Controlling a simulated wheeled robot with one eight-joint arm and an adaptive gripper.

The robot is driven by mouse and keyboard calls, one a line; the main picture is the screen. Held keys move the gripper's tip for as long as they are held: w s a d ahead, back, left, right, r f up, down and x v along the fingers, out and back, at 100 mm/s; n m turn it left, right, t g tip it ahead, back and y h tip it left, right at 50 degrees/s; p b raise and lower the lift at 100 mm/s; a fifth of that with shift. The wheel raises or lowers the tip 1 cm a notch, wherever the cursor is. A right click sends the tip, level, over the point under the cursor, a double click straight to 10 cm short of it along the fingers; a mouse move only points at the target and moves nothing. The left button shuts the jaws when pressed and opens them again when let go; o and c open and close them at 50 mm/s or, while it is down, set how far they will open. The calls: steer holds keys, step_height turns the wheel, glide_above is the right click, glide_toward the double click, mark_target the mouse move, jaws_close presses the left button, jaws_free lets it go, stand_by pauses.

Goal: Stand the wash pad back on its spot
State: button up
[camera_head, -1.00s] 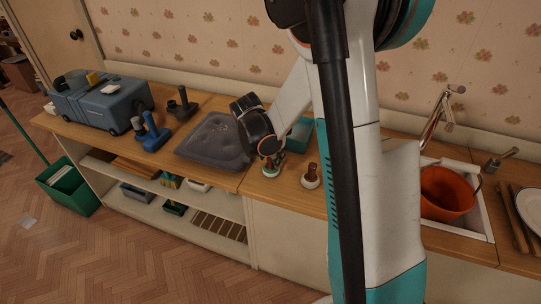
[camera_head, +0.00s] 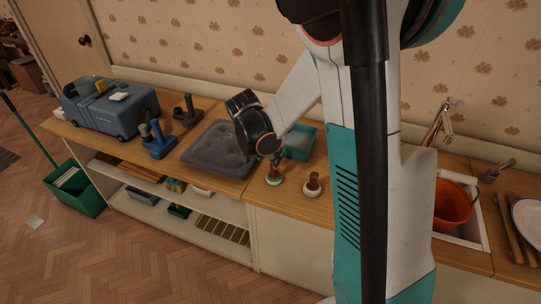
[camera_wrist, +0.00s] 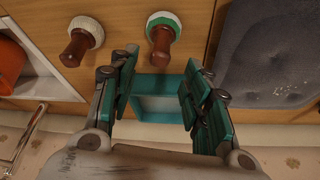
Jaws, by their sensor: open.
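Two brown-handled tools with round pad-like bases stand on the counter; I cannot tell from their looks which is the wash pad. One has a green and white base (camera_head: 274,180) and also shows in the wrist view (camera_wrist: 164,22). The other has a white base (camera_head: 312,190) and also shows in the wrist view (camera_wrist: 88,28). My gripper (camera_wrist: 161,70) is open and empty. In the wrist view its fingers are spread either side of the green-based tool's handle end, with a teal tray beyond. In the head view my wrist hides part of that area.
The teal tray (camera_head: 300,143) stands behind the two tools. A grey cushion-like mat (camera_head: 205,160) lies to the left, with a blue case (camera_head: 112,112) beyond. An orange pot (camera_head: 452,205) sits in the sink at right. The counter's front edge is close to the tools.

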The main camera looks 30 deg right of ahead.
steer(key=shift+s+a+r, duration=0.1)
steer(key=shift+a+r, duration=0.15)
steer(key=shift+r, duration=0.4)
stand_by(0.9)
steer(key=s+a+r+n+t+y, duration=0.2)
steer(key=s+a+r+n, duration=0.4)
steer(key=s+r+n, duration=0.1)
steer(key=s+a+r+n+t+y, duration=0.2)
steer(key=s+a+r+n, duration=0.4)
steer(key=s+r, duration=0.3)
steer(key=s+a+t, duration=0.1)
steer(key=s, duration=0.2)
steer(key=shift+s+a+n+t, duration=0.15)
steer(key=shift+s+n+t, duration=0.15)
steer(key=shift+n, duration=0.1)
